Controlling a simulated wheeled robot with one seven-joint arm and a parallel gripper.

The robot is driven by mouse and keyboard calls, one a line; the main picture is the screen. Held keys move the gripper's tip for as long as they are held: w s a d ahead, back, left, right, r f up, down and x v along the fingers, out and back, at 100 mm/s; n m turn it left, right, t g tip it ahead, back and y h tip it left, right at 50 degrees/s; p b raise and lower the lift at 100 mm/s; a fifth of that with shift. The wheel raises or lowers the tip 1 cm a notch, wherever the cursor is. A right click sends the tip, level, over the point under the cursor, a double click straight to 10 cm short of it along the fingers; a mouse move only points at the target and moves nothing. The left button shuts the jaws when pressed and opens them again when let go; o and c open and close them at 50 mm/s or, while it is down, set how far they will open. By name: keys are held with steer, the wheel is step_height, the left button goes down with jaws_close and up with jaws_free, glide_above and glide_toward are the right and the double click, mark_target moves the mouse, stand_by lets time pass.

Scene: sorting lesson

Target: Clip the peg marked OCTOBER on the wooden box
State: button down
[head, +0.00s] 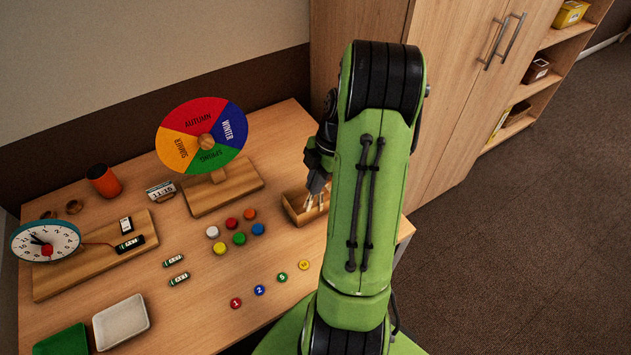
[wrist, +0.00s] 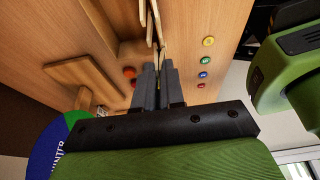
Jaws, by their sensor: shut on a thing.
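The small open wooden box (head: 289,212) stands near the right edge of the table, partly hidden by my arm. It shows at the top of the wrist view, with pale wooden pegs (wrist: 149,25) at it. My gripper (head: 318,186) is at the box, pointing down. In the wrist view its dark fingers (wrist: 160,68) are shut on a thin pale wooden peg (wrist: 163,53). I cannot read any marking on the pegs, so I cannot tell which one is OCTOBER. Whether the held peg touches the box wall is unclear.
A colour season wheel (head: 190,140) on a wooden base stands left of the box. Coloured discs (head: 239,238) and numbered buttons (head: 259,290) lie in front. A clock (head: 45,241), a white tray (head: 121,321) and a green tray (head: 64,341) are at the left. A cabinet (head: 450,60) stands behind.

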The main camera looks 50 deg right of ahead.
mark_target(312, 199)
steer(key=shift+f, duration=0.15)
steer(key=shift+a+f+b, duration=0.25)
steer(key=shift+f+b, duration=0.4)
steer(key=shift+b, duration=0.15)
steer(key=shift+f, duration=0.1)
steer(key=shift+b+x, duration=0.75)
steer(key=c, duration=1.2)
jaws_free()
steer(key=shift+o, duration=0.2)
